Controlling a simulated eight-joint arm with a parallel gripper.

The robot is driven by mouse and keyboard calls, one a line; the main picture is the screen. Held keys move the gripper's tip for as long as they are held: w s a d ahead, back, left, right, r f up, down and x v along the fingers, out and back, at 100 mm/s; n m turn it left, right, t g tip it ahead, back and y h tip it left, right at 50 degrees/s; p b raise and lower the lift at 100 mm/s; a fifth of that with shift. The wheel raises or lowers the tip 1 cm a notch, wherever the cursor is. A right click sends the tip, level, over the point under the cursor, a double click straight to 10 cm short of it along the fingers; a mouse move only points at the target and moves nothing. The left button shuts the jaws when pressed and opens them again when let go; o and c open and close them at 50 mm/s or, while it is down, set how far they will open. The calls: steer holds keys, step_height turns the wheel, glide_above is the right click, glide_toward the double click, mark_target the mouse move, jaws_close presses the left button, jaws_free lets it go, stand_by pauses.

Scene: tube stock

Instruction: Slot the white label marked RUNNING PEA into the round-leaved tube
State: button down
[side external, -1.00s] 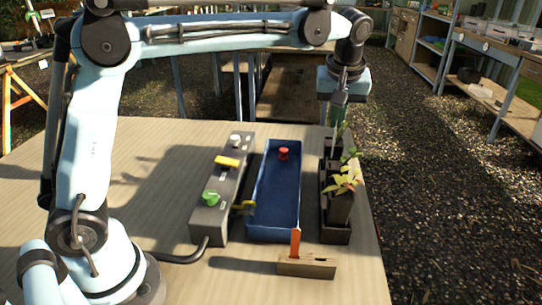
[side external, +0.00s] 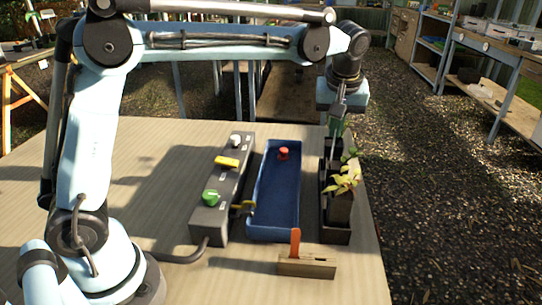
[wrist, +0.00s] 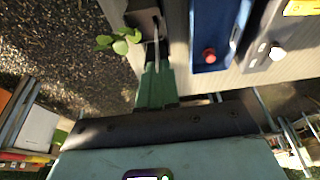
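My gripper (side external: 337,126) points down over the far end of the dark tube rack (side external: 336,236). In the wrist view its green fingers (wrist: 156,70) are closed on a thin pale strip (wrist: 157,42), apparently the white label edge-on; its lettering cannot be read. The strip's lower end is at or over a dark tube (wrist: 143,18); I cannot tell whether it is inside. Rounded green leaves (wrist: 121,40) stand beside this strip, and green leaves also show just below my gripper in the side view (side external: 349,154).
A nearer tube holds a yellow-green pointed-leaved plant (side external: 343,183). A blue tray (side external: 274,237) with a red knob (side external: 283,153) lies left of the rack. A wooden block (side external: 307,268) holds an orange label (side external: 295,243) in front.

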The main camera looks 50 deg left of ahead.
steer(key=shift+f, duration=1.85)
steer(key=shift+f, duration=0.3)
steer(key=c, duration=1.3)
jaws_free()
steer(key=v, duration=1.2)
